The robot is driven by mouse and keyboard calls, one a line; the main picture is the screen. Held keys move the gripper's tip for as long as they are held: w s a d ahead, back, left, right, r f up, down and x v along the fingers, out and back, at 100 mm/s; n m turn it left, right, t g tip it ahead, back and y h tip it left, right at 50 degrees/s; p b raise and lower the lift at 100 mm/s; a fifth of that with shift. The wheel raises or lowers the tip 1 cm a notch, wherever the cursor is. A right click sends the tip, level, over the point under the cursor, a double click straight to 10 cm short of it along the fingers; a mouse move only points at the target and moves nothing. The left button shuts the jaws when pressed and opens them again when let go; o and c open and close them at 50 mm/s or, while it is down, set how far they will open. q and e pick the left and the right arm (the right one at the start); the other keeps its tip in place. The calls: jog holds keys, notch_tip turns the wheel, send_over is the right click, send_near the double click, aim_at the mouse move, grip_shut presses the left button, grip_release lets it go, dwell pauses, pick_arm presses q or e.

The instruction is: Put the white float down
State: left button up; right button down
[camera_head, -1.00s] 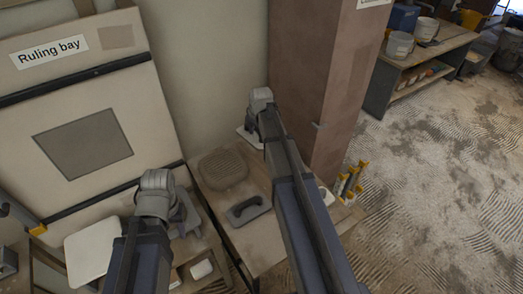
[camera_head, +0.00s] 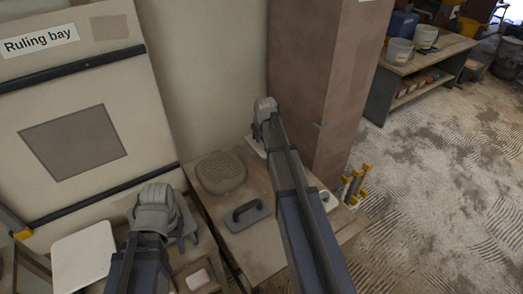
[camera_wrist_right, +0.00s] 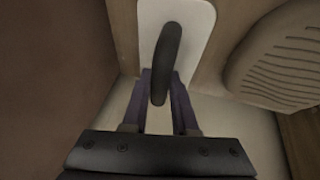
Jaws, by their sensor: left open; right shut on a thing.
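The white float (camera_wrist_right: 200,22) has a pale flat plate and a dark handle (camera_wrist_right: 166,60). In the right wrist view my right gripper (camera_wrist_right: 160,82) is shut on that handle. In the head view the white float (camera_head: 257,147) shows only as a pale edge beyond my right gripper (camera_head: 265,108), near the back of the wooden bench (camera_head: 231,240) beside the brown pillar. I cannot tell whether its plate touches the bench. My left gripper (camera_head: 158,208) is open over the lower left area; its fingertips are mostly hidden.
A ribbed oval pad (camera_head: 220,172) and a grey float (camera_head: 247,213) lie on the bench left of my right arm. The brown pillar (camera_head: 325,80) stands close behind right. Yellow-topped tools (camera_head: 356,184) stand at the bench's right side. Bare bench lies around the grey float.

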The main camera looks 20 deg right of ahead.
aim_at(261, 145)
jog(key=shift+f, duration=0.1)
notch_tip(261, 145, down, 4)
jog(key=b, duration=0.3)
jog(key=shift+r, duration=0.2)
jog(key=shift+f+b, duration=0.1)
jog(key=shift+b, duration=0.3)
jog(key=c, duration=0.7)
grip_release()
